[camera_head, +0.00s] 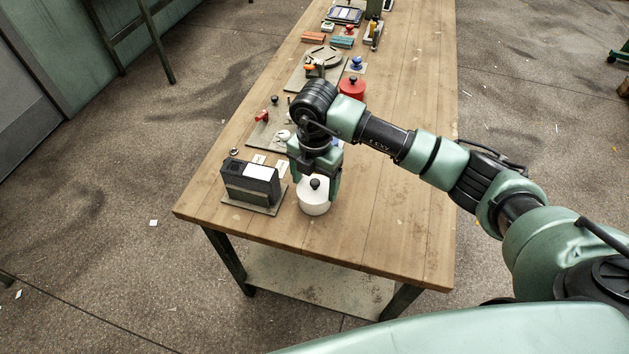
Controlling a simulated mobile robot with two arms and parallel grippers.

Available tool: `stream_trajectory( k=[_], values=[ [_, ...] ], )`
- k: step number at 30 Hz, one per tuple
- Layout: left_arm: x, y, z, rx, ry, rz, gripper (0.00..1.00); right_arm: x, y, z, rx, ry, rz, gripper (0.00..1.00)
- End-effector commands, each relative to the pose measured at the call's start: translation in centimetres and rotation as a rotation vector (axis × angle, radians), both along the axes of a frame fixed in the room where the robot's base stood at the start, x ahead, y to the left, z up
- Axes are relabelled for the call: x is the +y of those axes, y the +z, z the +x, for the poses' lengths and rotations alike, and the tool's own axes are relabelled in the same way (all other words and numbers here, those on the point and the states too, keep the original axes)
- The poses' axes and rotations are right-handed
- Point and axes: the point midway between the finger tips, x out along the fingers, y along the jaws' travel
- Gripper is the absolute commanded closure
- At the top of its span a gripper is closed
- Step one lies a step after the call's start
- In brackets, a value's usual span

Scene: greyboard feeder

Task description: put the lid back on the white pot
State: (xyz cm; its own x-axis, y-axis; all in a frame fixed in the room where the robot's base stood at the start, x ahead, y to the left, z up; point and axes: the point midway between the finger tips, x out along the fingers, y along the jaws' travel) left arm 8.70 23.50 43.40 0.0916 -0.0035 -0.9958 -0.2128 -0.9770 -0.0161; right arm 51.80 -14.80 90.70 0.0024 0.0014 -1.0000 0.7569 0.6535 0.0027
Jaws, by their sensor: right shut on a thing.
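The white pot (314,207) stands near the front of the wooden table. Its white lid with a round black knob (315,184) shows at the pot's top. My right gripper (317,190) points down over the pot, with its green fingers on either side of the knob, and is shut on the lid. I cannot tell whether the lid rests on the rim or is held just above it, as the fingers and the view angle hide the seam. My left gripper is not in view.
A dark grey box-shaped device (249,184) stands on a plate just left of the pot. A red pot (352,87) with a black knob and several small fixtures stand farther back. The wooden table (390,215) is bare to the right of the pot.

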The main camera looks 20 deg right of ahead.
Motion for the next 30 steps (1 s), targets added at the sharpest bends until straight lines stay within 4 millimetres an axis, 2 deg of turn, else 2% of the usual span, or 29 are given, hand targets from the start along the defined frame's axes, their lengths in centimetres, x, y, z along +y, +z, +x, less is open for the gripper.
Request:
stream_trajectory(
  k=[12,13,15,30],
  values=[
    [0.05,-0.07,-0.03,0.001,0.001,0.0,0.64,-0.02,-0.04,0.01,0.0,0.0,0.0,0.6],
    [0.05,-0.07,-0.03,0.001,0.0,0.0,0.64,-0.02,-0.05,0.01,0.0,0.0,0.0,0.16],
    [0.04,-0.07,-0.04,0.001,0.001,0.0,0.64,-0.02,-0.05,0.01,0.0,0.0,0.0,0.0],
    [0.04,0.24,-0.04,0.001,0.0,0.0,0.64,0.0,0.36,0.01,0.0,0.0,0.0,0.0]
  ],
)
